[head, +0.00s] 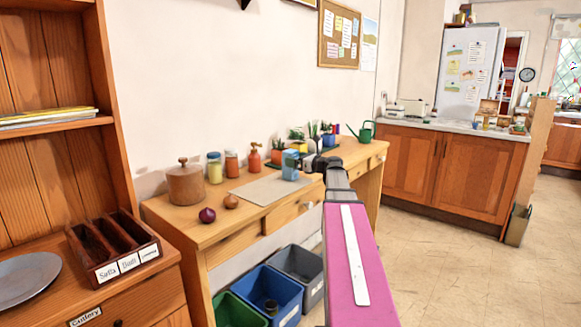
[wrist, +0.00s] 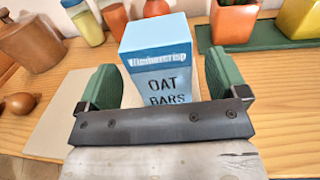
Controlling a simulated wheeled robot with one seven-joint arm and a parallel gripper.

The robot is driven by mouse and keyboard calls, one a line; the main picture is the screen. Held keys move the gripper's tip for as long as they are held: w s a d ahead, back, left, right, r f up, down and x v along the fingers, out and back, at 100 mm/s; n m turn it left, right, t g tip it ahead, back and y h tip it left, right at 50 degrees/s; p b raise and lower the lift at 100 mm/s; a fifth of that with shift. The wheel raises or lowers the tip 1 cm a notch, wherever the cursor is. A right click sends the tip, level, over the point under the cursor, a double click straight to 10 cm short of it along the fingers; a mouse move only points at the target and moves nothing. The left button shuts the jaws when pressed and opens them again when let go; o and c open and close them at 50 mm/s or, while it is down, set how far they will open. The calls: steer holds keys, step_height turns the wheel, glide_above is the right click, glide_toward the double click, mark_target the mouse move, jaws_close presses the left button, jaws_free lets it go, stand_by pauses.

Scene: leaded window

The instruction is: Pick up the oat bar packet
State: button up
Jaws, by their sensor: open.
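The oat bar packet (wrist: 160,62) is a blue and white box marked "OAT BARS". In the wrist view it stands upright between the two green fingers of my gripper (wrist: 160,88), with a gap beside the left finger and the right finger close by. My gripper is open. The lower part of the packet is hidden behind the gripper's dark bar. In the head view the packet (head: 290,165) stands on the wooden sideboard at the right end of a grey mat (head: 262,188), and my gripper (head: 301,163) reaches it from the right.
Potted plants (head: 297,136) stand just behind the packet, with a green watering can (head: 363,132) further right. Onions (head: 207,215) lie near the front edge. Most of the mat is bare.

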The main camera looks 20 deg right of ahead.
mark_target(291, 151)
steer(key=x, duration=0.3)
steer(key=shift+w, duration=0.1)
steer(key=c, duration=1)
steer(key=shift+r, duration=0.1)
steer(key=shift+r, duration=0.5)
step_height(291, 151, up, 3)
steer(key=shift+r, duration=0.1)
steer(key=s+a+r, duration=0.1)
steer(key=a+r, duration=0.1)
steer(key=a, duration=0.1)
steer(key=s+a+r, duration=0.2)
steer(key=a, duration=0.2)
steer(key=s+a+r, duration=0.2)
steer(key=a, duration=0.1)
steer(key=shift+a+r, duration=0.35)
